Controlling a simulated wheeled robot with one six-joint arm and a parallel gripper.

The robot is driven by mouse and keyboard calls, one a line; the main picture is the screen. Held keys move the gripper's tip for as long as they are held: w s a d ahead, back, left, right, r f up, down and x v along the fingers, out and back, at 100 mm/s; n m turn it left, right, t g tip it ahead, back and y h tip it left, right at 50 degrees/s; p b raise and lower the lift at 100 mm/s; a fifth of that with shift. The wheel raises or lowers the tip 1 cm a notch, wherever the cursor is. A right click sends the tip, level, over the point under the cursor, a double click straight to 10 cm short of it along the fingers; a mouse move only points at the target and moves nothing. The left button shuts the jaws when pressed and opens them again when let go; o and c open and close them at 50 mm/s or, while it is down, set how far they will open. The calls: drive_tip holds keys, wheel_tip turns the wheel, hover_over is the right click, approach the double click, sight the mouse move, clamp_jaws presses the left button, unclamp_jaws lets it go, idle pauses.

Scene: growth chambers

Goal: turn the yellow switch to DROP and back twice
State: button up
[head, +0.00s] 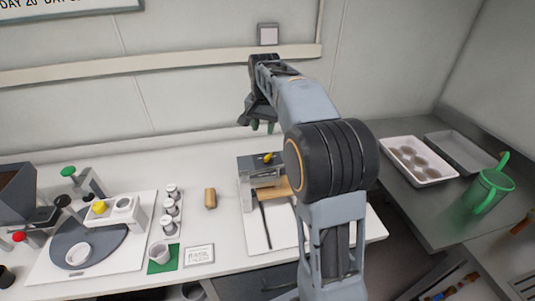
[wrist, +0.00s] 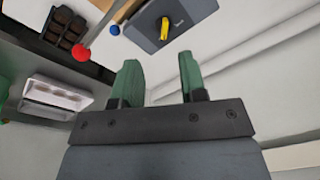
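The yellow switch (head: 268,157) sits on the dark grey top of a small device at the back of the white counter, in the middle of the head view. In the wrist view the yellow switch (wrist: 164,28) stands on a dark grey panel (wrist: 188,17) with small lettering too small to read. My gripper (head: 262,126) is above the switch, apart from it. In the wrist view my gripper (wrist: 160,62) shows two green fingers spread with nothing between them. The switch lies beyond the fingertips. My arm hides part of the device's right side in the head view.
A blue knob (wrist: 115,30) and a red knob (wrist: 80,53) are left of the switch in the wrist view. A tan cylinder (head: 210,198) stands left of the device. Several small jars and a green jug (head: 490,190) are farther off. The wall is close behind.

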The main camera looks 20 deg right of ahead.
sight(268, 155)
drive_tip(key=w+d+f+m+g, duration=0.1)
drive_tip(key=w+d+f+m, duration=0.25)
drive_tip(key=w, duration=0.35)
drive_tip(key=f, duration=0.4)
drive_tip(key=f+p, duration=0.1)
drive_tip(key=f, duration=0.4)
drive_tip(key=d+f, duration=0.1)
drive_tip(key=f, duration=0.4)
drive_tip(key=shift+s+f, duration=0.15)
clamp_jaws()
